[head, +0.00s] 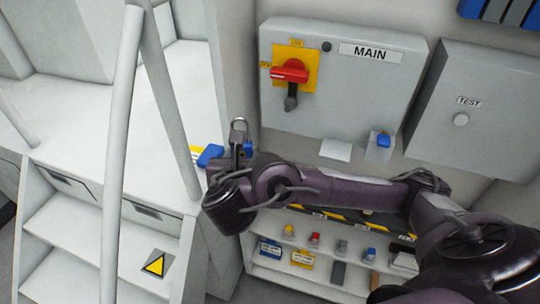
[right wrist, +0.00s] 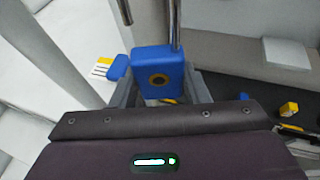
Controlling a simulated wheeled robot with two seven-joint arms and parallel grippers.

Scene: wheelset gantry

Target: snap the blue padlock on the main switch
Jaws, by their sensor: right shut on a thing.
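The blue padlock (right wrist: 158,75) is in my right gripper (head: 240,158), its body between the fingers with a round keyhole facing the wrist camera. Its metal shackle (head: 239,124) points up; one leg (right wrist: 124,12) ends clear above the body, so it looks open. A blue piece with a yellow-and-white tag (right wrist: 102,68) shows beside the padlock. The main switch (head: 289,72) has a red handle lying level on a yellow plate, toward the left-hand label. A dark grey piece (head: 290,98) hangs below the handle. The padlock is left of and below the switch, apart from it. My left gripper is not in view.
The grey MAIN box (head: 345,105) has a small holder with a blue item (head: 384,140) below it. A grey TEST box (head: 460,118) is at right. A shelf (head: 310,275) with several small coloured items lies below my right arm. White stairs and rails (head: 122,130) stand at left.

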